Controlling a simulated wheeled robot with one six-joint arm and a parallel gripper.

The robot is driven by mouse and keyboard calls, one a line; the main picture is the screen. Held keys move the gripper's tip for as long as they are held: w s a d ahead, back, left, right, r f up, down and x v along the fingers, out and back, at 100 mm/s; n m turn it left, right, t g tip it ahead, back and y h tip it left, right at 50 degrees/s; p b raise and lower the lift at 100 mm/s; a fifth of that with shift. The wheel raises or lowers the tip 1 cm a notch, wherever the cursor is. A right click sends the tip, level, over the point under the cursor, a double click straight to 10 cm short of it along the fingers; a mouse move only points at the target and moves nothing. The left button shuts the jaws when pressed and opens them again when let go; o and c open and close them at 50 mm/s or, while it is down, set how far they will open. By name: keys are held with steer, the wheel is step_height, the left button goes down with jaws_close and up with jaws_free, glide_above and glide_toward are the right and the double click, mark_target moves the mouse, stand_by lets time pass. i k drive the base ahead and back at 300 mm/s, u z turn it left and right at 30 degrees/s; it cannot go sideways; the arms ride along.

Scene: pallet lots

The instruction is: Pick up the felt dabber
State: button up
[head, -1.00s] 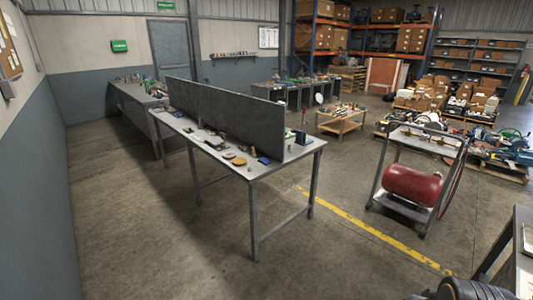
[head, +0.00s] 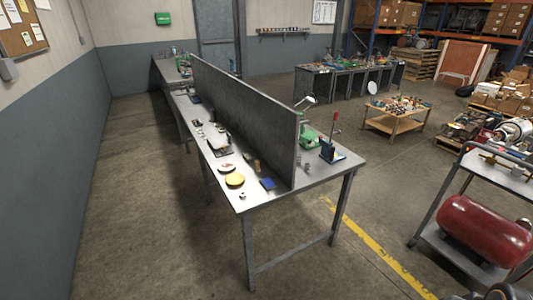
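I cannot surely make out the felt dabber; the things on the near workbench (head: 262,194) are too small to tell. On the bench's left side of the divider are a yellow round disc (head: 235,180), a paler round dish (head: 227,168), a blue flat item (head: 268,184), a small brownish upright piece (head: 257,164) and a small pale piece (head: 242,196) near the front edge. My gripper does not show clearly in this view.
A tall grey divider (head: 245,115) runs along the bench. Right of it stand a green item (head: 310,139) and a blue-based tool with a red handle (head: 331,150). A cart (head: 430,210) with a red tank (head: 485,231) is at right. Floor at front left is clear.

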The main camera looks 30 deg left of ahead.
mark_target(258, 169)
steer(key=u, duration=0.3)
steer(key=i, duration=1.25)
steer(key=u, duration=1.6)
steer(key=i, duration=1.1)
steer(key=u, duration=1)
